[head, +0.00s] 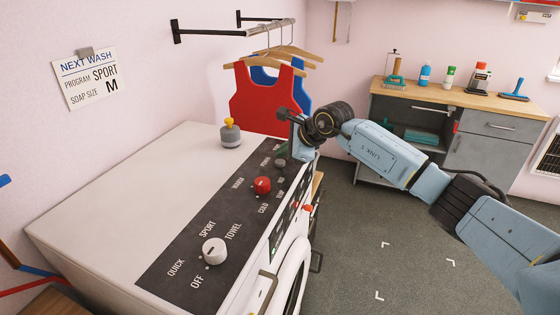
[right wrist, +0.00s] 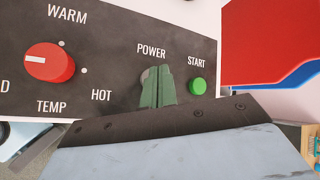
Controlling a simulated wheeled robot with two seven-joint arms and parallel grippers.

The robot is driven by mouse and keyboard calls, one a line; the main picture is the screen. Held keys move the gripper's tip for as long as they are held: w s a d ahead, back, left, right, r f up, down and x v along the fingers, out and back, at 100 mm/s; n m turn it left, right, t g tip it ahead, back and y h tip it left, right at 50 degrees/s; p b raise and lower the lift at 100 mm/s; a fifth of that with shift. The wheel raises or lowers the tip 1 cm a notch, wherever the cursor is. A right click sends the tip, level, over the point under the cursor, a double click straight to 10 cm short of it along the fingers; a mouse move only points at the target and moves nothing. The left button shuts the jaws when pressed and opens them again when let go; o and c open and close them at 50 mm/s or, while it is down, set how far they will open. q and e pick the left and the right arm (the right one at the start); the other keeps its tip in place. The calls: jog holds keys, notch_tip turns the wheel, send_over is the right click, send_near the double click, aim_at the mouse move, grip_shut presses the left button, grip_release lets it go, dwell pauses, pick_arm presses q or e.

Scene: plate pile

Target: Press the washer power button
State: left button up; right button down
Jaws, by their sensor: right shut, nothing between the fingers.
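The white washer (head: 130,190) fills the left and middle of the head view, with a dark control panel (head: 190,265) along its right side. In the right wrist view the green fingers of my right gripper (right wrist: 158,88) are shut and empty, right at the spot below the POWER label. A grey edge of the power button (right wrist: 147,74) shows behind them; most of it is hidden. I cannot tell whether they touch or whether the button is pressed. In the head view my right gripper (head: 283,153) is over the panel's far end. My left gripper is out of view.
A green START button (right wrist: 198,86) sits close right of the fingers. A red temperature knob (right wrist: 50,62) is to the left. A white program knob (head: 214,251) is nearer. Red and blue tops (head: 262,98) hang behind. A cabinet (head: 480,150) with bottles stands at right; the floor between is clear.

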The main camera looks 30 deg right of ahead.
aim_at(284, 163)
dwell(0.3)
jog(key=shift+f+b, duration=0.45)
jog(key=shift+f, duration=0.2)
dwell(0.4)
jog(key=shift+r, duration=0.65)
jog(key=shift+r+p, duration=1.85)
jog(key=shift+r, duration=1.15)
